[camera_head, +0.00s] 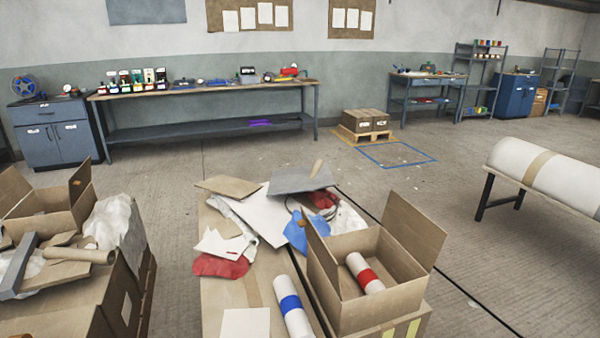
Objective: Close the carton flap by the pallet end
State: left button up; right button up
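An open carton (385,300) stands at the front right of centre. Its right flap (414,230) stands up and leans outward, and its left flap (320,250) stands up as well. A white roll with a red band (366,274) lies tilted inside it. A second open carton (48,222) stands at the left, with a raised flap (80,182) on its right side. A wooden pallet (364,137) bearing closed brown boxes (365,120) is on the floor further back. Neither of my grippers shows in the view.
A surface beside the right carton holds a white roll with a blue band (293,308), a grey board (301,180), and blue and red cloths. A blue floor outline (397,155) is empty. A large white roll (550,170) lies on a stand at right. Floor between is mostly clear.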

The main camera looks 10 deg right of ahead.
aim_at(422, 238)
jog(key=k+l+u, duration=0.1)
jog(key=l, duration=0.5)
jog(key=k+l, duration=0.25)
jog(key=l, duration=0.35)
jog(key=k+l+u, duration=0.15)
jog(key=l, duration=0.4)
jog(key=k+l, duration=0.2)
jog(key=l, duration=0.4)
jog(key=k+l+u, duration=0.15)
jog(key=l, duration=0.4)
jog(key=k+l, duration=0.3)
jog(key=l, duration=0.25)
jog(key=k+l+u, duration=0.15)
jog(key=l, duration=0.4)
jog(key=k+l, duration=0.3)
jog(key=l, duration=0.2)
jog(key=l+u, duration=0.15)
jog(key=l, duration=0.2)
jog(key=i+l, duration=0.15)
jog(key=i, duration=0.2)
jog(key=i+l+u, duration=0.15)
jog(key=i, duration=0.25)
jog(key=i+l, duration=0.2)
jog(key=i, duration=0.15)
jog(key=u, duration=0.05)
